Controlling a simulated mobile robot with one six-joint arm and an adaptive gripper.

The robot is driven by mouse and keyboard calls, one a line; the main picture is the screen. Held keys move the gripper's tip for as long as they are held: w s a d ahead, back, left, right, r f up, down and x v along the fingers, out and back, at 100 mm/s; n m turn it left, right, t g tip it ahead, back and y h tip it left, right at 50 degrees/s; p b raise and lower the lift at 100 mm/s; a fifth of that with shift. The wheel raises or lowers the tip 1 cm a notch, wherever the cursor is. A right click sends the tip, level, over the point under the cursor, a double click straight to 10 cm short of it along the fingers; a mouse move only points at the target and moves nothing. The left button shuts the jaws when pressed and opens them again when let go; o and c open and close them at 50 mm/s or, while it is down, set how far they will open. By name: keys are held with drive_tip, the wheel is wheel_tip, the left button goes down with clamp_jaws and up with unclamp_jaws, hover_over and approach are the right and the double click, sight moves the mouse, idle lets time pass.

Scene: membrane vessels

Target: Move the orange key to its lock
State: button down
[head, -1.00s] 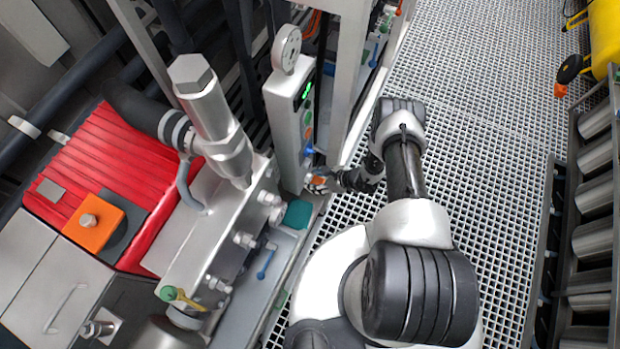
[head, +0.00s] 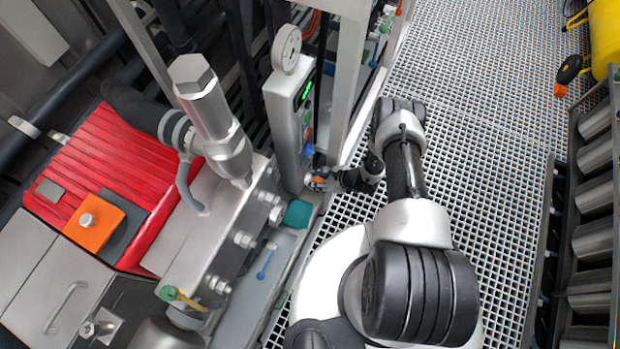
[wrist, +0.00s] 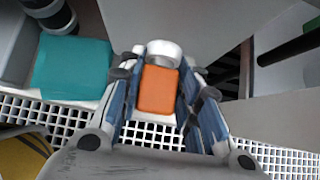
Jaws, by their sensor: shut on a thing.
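The orange key (wrist: 158,90) sits between the fingers of my gripper (wrist: 160,88) in the wrist view, with a pale rounded end (wrist: 164,50) beyond it. My gripper is shut on it, one blue-grey finger on each side. In the head view my gripper (head: 322,181) is small, beside the foot of the grey control post (head: 288,130), and a little of the orange key (head: 317,179) shows there. I cannot tell which part is the orange key's lock. An orange square plate with a bolt (head: 93,224) lies on the red ribbed housing (head: 85,170) at the left.
A teal block (wrist: 72,68) is left of my gripper; it also shows in the head view (head: 298,214). A steel frame upright (head: 347,85) stands close by. A blue-handled part (head: 266,264) lies in the grey tray. Open grating floor (head: 480,110) is at the right, beside a roller rack (head: 592,210).

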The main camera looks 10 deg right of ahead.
drive_tip(key=shift+d, duration=0.1)
drive_tip(key=shift+s+d, duration=0.9)
drive_tip(key=shift+d, duration=0.3)
drive_tip(key=shift+s+d, duration=0.85)
drive_tip(key=shift+d, duration=0.3)
wheel_tip(320, 180, up, 12)
drive_tip(key=shift+s+d+f, duration=0.2)
drive_tip(key=shift+s+d, duration=0.1)
drive_tip(key=shift+d, duration=0.05)
hover_over(319, 181)
drive_tip(key=shift+d, duration=0.1)
